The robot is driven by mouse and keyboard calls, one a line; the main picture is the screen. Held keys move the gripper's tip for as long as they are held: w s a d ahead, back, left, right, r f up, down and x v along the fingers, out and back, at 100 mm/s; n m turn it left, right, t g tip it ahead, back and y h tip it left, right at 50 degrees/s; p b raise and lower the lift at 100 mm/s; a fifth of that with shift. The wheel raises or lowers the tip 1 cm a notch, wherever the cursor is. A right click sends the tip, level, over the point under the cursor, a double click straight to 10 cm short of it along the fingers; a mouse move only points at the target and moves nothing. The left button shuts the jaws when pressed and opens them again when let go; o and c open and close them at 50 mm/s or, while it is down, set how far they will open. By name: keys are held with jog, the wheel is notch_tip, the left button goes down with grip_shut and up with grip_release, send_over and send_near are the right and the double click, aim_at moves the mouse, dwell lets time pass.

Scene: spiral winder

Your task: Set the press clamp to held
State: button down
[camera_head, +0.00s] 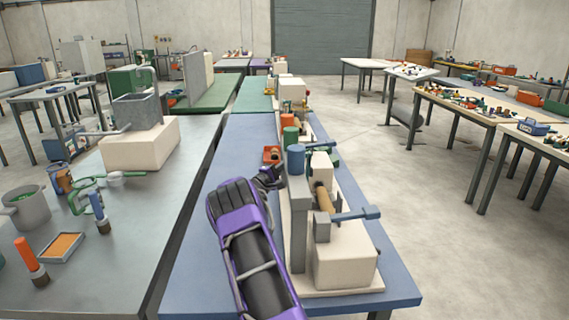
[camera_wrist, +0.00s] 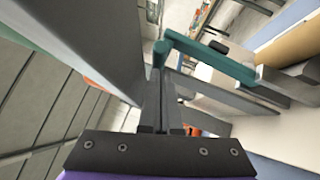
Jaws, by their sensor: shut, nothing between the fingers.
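The winder (camera_head: 340,258) stands on the blue table, a cream block with a grey upright post (camera_head: 299,215) and a brown roller. A blue-grey lever (camera_head: 355,215) sticks out to its right; a smaller teal lever (camera_head: 330,146) shows farther back. I cannot tell for sure which part is the press clamp. In the wrist view a teal bent lever (camera_wrist: 215,62) lies just beyond my fingertips. My gripper (camera_head: 279,173) is shut and empty, left of the grey post; its fingers (camera_wrist: 163,74) also show in the wrist view. Contact with the lever is unclear.
A green cylinder (camera_head: 290,138) and a red-orange tray (camera_head: 271,154) stand behind my gripper on the blue table (camera_head: 200,255). The grey table (camera_head: 130,230) at left holds tools and a cream block. Open floor (camera_head: 440,240) lies to the right.

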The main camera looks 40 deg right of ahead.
jog(key=shift+d, duration=0.1)
jog(key=shift+s+d+r+m+g+y+b, duration=0.35)
jog(key=shift+s+d+m+y+b, duration=0.15)
jog(key=shift+d+m, duration=0.2)
jog(key=shift+a, duration=0.1)
jog(key=v, duration=1.7)
jog(key=shift+b, duration=0.35)
jog(key=shift+s+a, duration=0.1)
jog(key=shift+a, duration=0.05)
